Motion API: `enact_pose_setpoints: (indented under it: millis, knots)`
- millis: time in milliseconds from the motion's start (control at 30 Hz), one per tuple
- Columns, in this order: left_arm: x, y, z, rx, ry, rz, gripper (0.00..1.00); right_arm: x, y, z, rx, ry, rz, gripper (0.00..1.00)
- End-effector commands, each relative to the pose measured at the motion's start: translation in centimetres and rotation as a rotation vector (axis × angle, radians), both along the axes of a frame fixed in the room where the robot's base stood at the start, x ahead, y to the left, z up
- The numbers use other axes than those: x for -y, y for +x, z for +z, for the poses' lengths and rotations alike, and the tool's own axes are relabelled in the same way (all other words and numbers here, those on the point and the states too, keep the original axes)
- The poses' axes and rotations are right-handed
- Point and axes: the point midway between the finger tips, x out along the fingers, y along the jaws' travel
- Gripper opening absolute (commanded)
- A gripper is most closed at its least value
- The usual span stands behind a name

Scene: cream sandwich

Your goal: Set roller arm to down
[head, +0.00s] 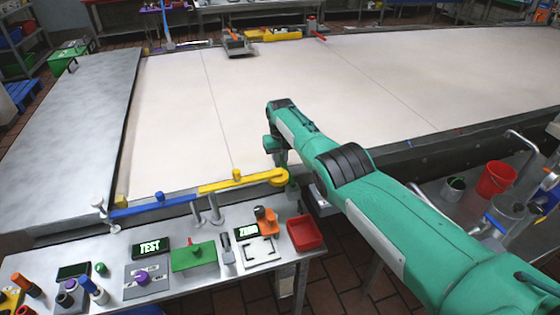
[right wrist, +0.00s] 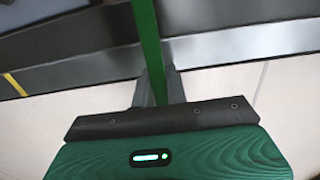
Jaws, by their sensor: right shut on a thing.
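A jointed bar with a blue part (head: 155,205) and a yellow part (head: 238,182) runs along the front edge of the pale belt, on metal posts; it looks like the roller arm. It lies roughly level, and its exact height is hard to tell. My right gripper (head: 284,168) reaches down at the yellow part's rounded right end, partly hidden by my own arm. In the right wrist view my right gripper (right wrist: 159,90) is shut on a thin green bar (right wrist: 150,45), which runs up between its fingers. My left gripper is not in view.
A metal bench (head: 215,268) in front holds a green box (head: 194,256), a red tray (head: 305,233), a TEST display (head: 151,247) and several knobs. A red bucket (head: 496,180) stands at right. The pale belt (head: 215,110) is mostly clear.

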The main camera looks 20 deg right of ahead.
Motion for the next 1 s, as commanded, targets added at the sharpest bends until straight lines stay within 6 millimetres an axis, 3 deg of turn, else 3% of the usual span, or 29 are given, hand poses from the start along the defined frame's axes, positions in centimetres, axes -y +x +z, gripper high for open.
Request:
enact_pose_setpoints:
  millis: [467,500,600,867,1000]
  knots:
    - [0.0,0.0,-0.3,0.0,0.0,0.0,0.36,0.0,-0.2,-0.2,-0.011,0.001,0.0,0.0]
    - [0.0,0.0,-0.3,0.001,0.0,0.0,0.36,0.0,-0.2,-0.2,-0.011,0.001,0.0,0.18]
    - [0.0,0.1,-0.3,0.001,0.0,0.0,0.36,0.0,-0.2,-0.2,-0.011,0.001,0.0,0.36]
    - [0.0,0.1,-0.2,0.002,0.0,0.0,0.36,0.0,-0.2,-0.1,-0.011,0.001,0.0,0.36]
    - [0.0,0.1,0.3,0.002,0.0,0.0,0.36,0.0,-0.1,0.9,-0.009,0.001,0.0,0.36]
